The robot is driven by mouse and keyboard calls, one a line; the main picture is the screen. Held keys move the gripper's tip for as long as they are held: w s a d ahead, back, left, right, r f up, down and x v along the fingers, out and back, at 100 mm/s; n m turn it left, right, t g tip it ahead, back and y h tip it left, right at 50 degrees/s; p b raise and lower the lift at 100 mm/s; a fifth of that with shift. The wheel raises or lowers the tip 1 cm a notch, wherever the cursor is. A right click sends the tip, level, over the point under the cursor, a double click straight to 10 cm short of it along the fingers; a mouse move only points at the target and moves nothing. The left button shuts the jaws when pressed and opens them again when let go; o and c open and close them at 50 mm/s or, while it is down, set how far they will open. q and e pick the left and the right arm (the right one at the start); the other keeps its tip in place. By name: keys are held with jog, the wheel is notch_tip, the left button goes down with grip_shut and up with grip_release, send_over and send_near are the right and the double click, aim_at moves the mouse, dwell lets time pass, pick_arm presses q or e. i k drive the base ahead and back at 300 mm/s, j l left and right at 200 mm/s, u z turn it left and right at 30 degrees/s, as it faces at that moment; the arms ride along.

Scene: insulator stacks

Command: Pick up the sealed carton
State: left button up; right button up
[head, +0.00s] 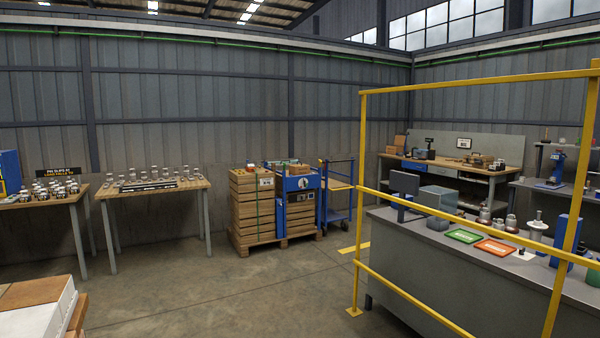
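No carton can be clearly identified as the sealed one. Small brown boxes (396,150) sit at the left end of the far workbench, too small to tell whether they are sealed. At the bottom left corner, a white block with a brown top (32,292) is cut off by the frame edge; I cannot tell what it is. Neither of my grippers is in view.
Slatted wooden crates (252,205) stand on a pallet beside a blue cart (340,200). A yellow rail frame (357,200) fences a grey counter (420,255) on the right. Tables with insulators (155,190) line the left wall. The middle floor (220,290) is clear.

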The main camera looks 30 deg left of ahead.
aim_at(298, 169)
jog(key=i+j+u, duration=0.1)
jog(key=i+u, duration=0.2)
jog(key=i, duration=0.2)
jog(key=i+u, duration=0.3)
jog(key=i, duration=0.2)
jog(key=i+j+u, duration=0.4)
jog(key=i, duration=0.35)
jog(key=i+u, duration=0.45)
jog(key=i, duration=0.3)
jog(key=i+l+u, duration=0.2)
jog(key=i+u, duration=0.2)
jog(key=i, duration=0.4)
jog(key=i+l+z, duration=0.1)
jog(key=i+z, duration=0.15)
jog(key=i, duration=0.25)
jog(key=i+z, duration=0.25)
jog(key=i, duration=0.25)
jog(key=i+j+z, duration=0.1)
jog(key=i+z, duration=0.15)
jog(key=i, duration=0.2)
jog(key=i+j+z, duration=0.25)
jog(key=i, duration=0.25)
jog(key=i+l, duration=0.15)
jog(key=i, duration=0.45)
jog(key=i+l, duration=0.15)
jog(key=i, duration=0.5)
